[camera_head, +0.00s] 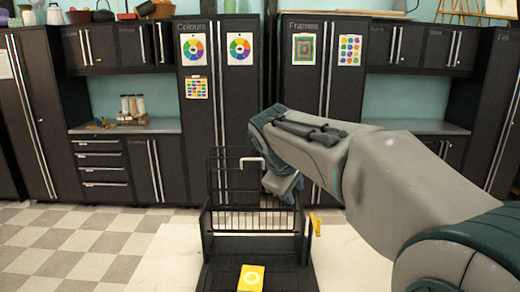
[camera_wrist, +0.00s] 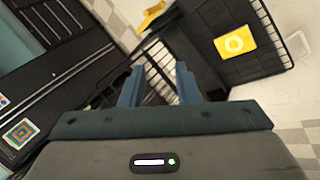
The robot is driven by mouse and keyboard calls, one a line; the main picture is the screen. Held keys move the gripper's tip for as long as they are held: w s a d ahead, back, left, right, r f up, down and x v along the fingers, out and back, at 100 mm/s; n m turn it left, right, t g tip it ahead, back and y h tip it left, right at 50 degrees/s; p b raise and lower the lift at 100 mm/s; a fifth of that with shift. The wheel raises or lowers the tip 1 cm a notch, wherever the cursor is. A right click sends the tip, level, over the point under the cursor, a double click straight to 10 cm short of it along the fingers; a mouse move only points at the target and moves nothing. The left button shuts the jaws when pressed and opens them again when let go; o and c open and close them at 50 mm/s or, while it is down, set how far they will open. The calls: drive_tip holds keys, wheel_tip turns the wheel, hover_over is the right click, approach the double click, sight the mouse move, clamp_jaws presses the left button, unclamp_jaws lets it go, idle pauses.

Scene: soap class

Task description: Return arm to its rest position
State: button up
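My gripper (camera_head: 283,187) hangs at the end of my raised arm, above the black wire rack in the head view. In the wrist view its two fingers (camera_wrist: 160,84) stand apart with nothing between them. The arm reaches in from the right and bends down at the wrist. The fingertips are small and partly hidden by the wrist in the head view.
A black wire rack (camera_head: 208,248) stands on the floor, with a yellow box (camera_head: 250,278) on its base. A yellow item (camera_head: 315,224) is at its right side. Black cabinets (camera_head: 222,130) and counters (camera_head: 125,126) line the back. Tiled floor (camera_head: 75,240) is clear at left.

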drive_tip(key=s+d+f+m+y, duration=0.1)
drive_tip(key=s+d+f+m, duration=0.1)
drive_tip(key=s+f, duration=0.3)
drive_tip(key=s+d+f+m+g+y+b, duration=0.1)
drive_tip(key=s+d+f+m, duration=0.2)
drive_tip(key=s+f, duration=0.3)
drive_tip(key=s+d+f+m+g+y, duration=0.1)
drive_tip(key=s+f+m, duration=0.4)
drive_tip(key=s, duration=0.8)
drive_tip(key=shift+s+d+f, duration=0.15)
drive_tip(key=shift+s+d, duration=0.15)
drive_tip(key=shift+d, duration=0.5)
